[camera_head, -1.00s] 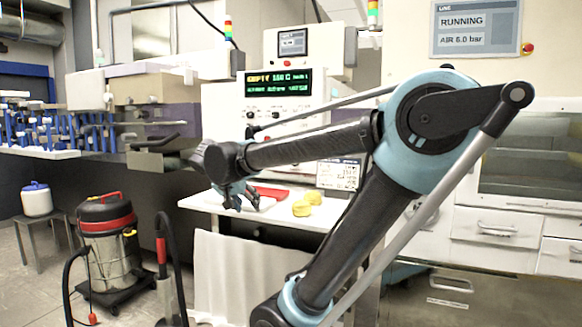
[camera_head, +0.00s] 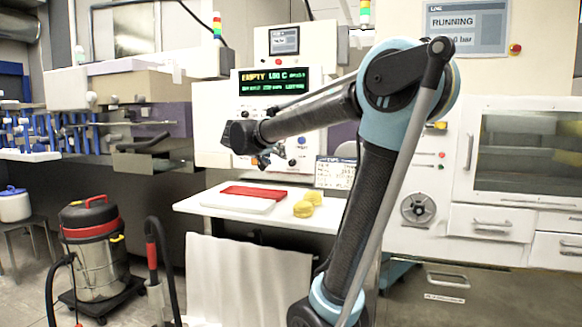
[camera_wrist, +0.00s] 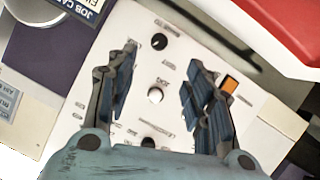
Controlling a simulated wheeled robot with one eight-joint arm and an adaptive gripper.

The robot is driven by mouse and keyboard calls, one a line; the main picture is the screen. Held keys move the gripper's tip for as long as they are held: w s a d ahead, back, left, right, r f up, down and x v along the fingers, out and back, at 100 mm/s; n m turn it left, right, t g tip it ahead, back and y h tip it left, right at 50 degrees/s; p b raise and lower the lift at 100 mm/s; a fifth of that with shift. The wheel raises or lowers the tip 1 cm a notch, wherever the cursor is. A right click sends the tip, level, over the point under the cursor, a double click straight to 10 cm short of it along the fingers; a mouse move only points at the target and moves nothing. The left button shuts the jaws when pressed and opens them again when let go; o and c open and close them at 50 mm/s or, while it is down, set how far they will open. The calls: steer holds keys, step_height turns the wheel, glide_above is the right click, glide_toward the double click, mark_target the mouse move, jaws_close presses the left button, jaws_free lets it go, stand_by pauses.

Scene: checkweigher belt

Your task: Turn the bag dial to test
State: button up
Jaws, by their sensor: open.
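The white control panel (camera_head: 222,146) stands behind the table, with a lit green and yellow display (camera_head: 274,81) on top. My gripper (camera_head: 262,160) is in front of its lower part and hides some controls. In the wrist view my gripper (camera_wrist: 162,60) is open and empty, its two blue-grey fingers spread toward the panel face. A black knob (camera_wrist: 159,41), a white button (camera_wrist: 155,95) and another black knob (camera_wrist: 148,142) show between the fingers. An orange switch (camera_wrist: 229,84) is beside the right finger. I cannot read which knob is the bag dial.
Below the panel, a white table (camera_head: 190,205) bears a red tray (camera_head: 250,192) and yellow round items (camera_head: 305,204). A vacuum cleaner (camera_head: 95,255) stands at the left. A white cabinet with a round handwheel (camera_head: 419,208) is at the right.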

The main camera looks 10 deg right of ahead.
mark_target(291, 164)
steer(key=x, duration=1.4)
steer(key=shift+w+d, duration=0.1)
steer(key=shift+w, duration=0.05)
steer(key=shift+c, duration=0.2)
steer(key=c, duration=1)
